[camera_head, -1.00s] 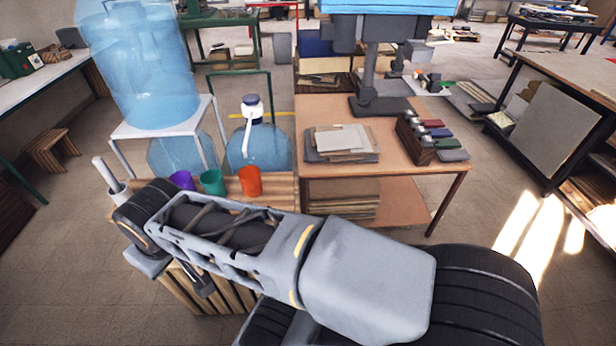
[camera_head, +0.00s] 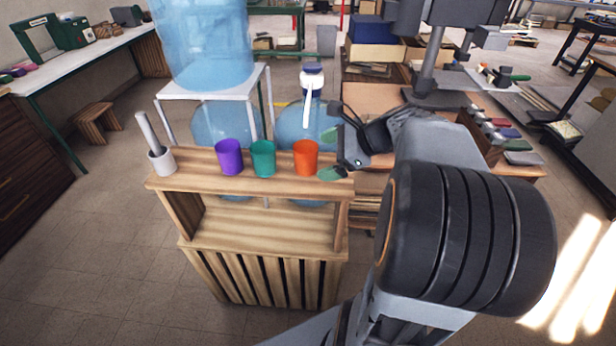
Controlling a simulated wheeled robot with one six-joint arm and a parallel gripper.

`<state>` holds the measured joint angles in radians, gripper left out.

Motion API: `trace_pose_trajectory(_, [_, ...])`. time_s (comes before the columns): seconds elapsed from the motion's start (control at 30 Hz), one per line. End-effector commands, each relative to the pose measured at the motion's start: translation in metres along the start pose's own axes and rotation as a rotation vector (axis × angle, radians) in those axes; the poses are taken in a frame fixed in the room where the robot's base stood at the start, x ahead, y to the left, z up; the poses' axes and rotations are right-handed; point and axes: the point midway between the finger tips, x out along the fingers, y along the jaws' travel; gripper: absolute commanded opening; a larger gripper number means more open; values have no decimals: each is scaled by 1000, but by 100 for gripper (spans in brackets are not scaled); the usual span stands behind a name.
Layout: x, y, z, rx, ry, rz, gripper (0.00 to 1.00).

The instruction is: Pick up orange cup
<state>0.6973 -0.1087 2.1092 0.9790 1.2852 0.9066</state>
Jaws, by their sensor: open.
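The orange cup (camera_head: 305,158) stands upright on the top of a wooden stand (camera_head: 205,184), at the right end of a row of three cups. The green cup (camera_head: 263,158) is just left of it, and the purple cup (camera_head: 229,157) is left of that. My gripper (camera_head: 328,154) is open just right of the orange cup, with its green-tipped fingers pointing left toward it. One fingertip is on the far side and one on the near side. I cannot tell whether either finger touches the cup. The gripper looks empty.
A white mortar with a pestle (camera_head: 161,160) stands at the left end of the stand. Large blue water bottles (camera_head: 205,45) are behind, one on a white frame (camera_head: 187,94). A table with boxes and colored blocks (camera_head: 508,133) is at the right. Floor at the front left is free.

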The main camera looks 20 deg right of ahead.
Motion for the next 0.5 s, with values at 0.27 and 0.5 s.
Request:
trace_pose_trajectory(0.27, [-15,-47,-48,391,-219,-165,100])
trace_pose_trajectory(0.5, [22,-59,-40,413,-235,-171,100])
